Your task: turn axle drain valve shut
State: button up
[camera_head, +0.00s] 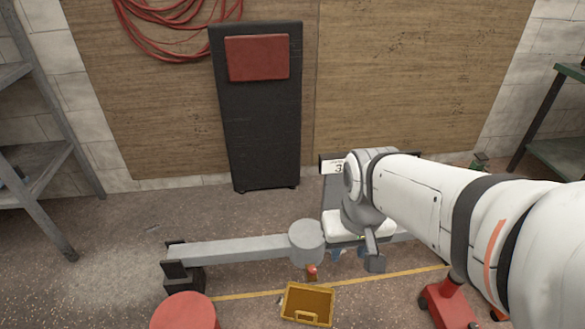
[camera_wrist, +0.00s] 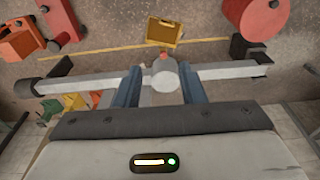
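The axle is a grey beam (camera_head: 240,250) with a round central housing (camera_head: 306,241), lying low across stands. A small red-topped piece (camera_head: 311,272), likely the drain valve, sits at the near side of the housing. In the wrist view it shows as a small orange-red spot (camera_wrist: 162,55) just beyond the housing (camera_wrist: 165,76). My gripper (camera_head: 348,254) is right of the housing in the head view, its body hiding part of the beam. In the wrist view, its two blue fingers (camera_wrist: 161,72) are apart with nothing held; the housing appears between them, at an unclear distance.
A yellow tray (camera_head: 307,303) lies on the floor close in front of the valve. A red round stool (camera_head: 184,312) stands at the front left, a red jack (camera_head: 447,305) at the front right. A black padded board (camera_head: 262,120) leans on the wall.

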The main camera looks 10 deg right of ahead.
jog(key=shift+o, duration=0.4)
jog(key=shift+a, duration=0.15)
jog(key=shift+o, duration=0.9)
jog(key=shift+w+f, duration=0.15)
jog(key=shift+w, duration=0.1)
jog(key=shift+o, duration=0.4)
jog(key=w+f+n+b, duration=0.3)
jog(key=w+f+n, duration=0.4)
jog(key=w, duration=0.5)
jog(key=shift+d+f+n+g, duration=0.3)
jog(key=shift+d+f, duration=0.05)
jog(key=shift+f, duration=0.45)
jog(key=n+b, duration=0.6)
jog(key=n, duration=1)
send_over(313, 269)
jog(key=shift+g, duration=0.4)
notch_tip(313, 269, down, 35)
jog(key=shift+a+f, duration=0.1)
notch_tip(313, 269, down, 7)
jog(key=b, duration=0.2)
jog(key=shift+b, duration=0.3)
jog(key=shift+f, duration=0.35)
